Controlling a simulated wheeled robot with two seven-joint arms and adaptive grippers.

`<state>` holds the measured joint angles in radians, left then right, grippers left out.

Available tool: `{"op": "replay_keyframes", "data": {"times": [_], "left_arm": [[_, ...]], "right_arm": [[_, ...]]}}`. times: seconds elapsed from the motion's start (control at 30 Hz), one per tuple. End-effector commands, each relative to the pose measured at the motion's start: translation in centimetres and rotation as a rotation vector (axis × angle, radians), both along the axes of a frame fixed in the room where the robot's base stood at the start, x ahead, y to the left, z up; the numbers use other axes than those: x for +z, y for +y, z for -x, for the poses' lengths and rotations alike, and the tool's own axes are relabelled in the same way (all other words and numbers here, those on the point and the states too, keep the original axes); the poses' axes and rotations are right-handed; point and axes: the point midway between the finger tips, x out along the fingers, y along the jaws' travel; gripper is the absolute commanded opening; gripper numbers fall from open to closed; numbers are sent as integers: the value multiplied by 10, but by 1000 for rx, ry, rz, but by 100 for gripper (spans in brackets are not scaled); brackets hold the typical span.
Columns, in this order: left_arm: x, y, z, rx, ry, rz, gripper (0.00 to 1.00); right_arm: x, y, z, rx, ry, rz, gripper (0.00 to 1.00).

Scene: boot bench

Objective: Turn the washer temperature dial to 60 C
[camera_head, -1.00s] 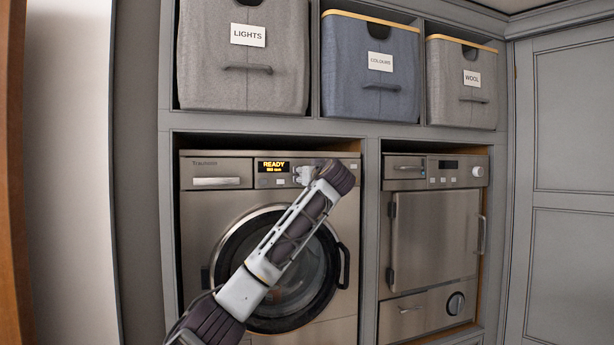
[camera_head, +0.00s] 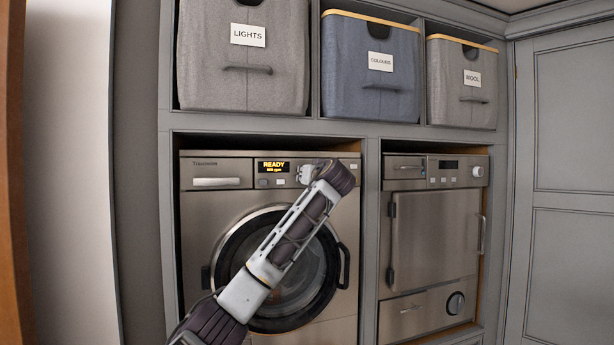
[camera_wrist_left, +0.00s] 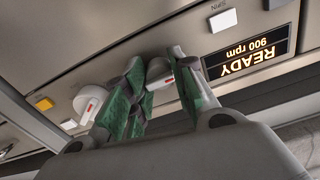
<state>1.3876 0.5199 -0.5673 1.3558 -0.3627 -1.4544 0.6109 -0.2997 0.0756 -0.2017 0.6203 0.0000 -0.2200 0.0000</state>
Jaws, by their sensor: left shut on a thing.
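The washer (camera_head: 205,240) stands in the left bay, its display (camera_head: 272,166) lit with READY. In the left wrist view the display (camera_wrist_left: 250,52) appears upside down and reads READY 900 rpm. My left gripper (camera_head: 305,173) is at the control panel, just right of the display. In the wrist view its green-padded fingers (camera_wrist_left: 158,88) are shut on a white dial (camera_wrist_left: 159,72) with a red mark. A second white dial (camera_wrist_left: 88,101) with a red mark is beside the fingers, partly covered. I see no readable temperature scale. My right gripper is not in view.
A second appliance (camera_head: 435,240) stands in the right bay. Fabric bins labelled LIGHTS (camera_head: 215,75), COLOURS (camera_head: 350,80) and WOOL (camera_head: 450,95) sit above. An orange button (camera_wrist_left: 45,103) is near the second dial.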

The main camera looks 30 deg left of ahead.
Motion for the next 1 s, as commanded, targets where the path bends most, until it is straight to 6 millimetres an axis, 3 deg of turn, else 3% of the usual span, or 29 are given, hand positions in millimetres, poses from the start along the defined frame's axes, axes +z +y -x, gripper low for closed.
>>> {"op": "replay_keyframes", "data": {"times": [1.0], "left_arm": [[0,-1,-1,-1,570,-484,2]], "right_arm": [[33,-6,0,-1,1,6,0]]}}
